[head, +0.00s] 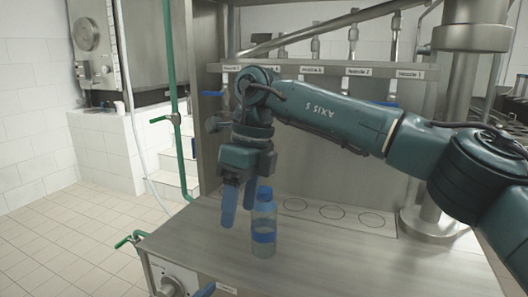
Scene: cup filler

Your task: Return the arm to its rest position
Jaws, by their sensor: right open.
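My right gripper (240,202) points down over the left part of the steel counter (330,265). Its two blue fingers are apart, one to the left of the bottle and one close behind its upper left side. A clear bottle (264,247) with a blue cap and a blue band stands upright on the counter. The fingers do not appear to hold it; whether one touches it cannot be told. My right arm comes in from the right, across the filler. My left gripper is not in view.
Labelled nozzles (352,50) hang in a row behind my arm. Circles marked on the counter (334,212) are empty. A steel post (438,190) stands at the right. A green pipe (175,100) rises at the left. The tiled floor (55,240) at the left is clear.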

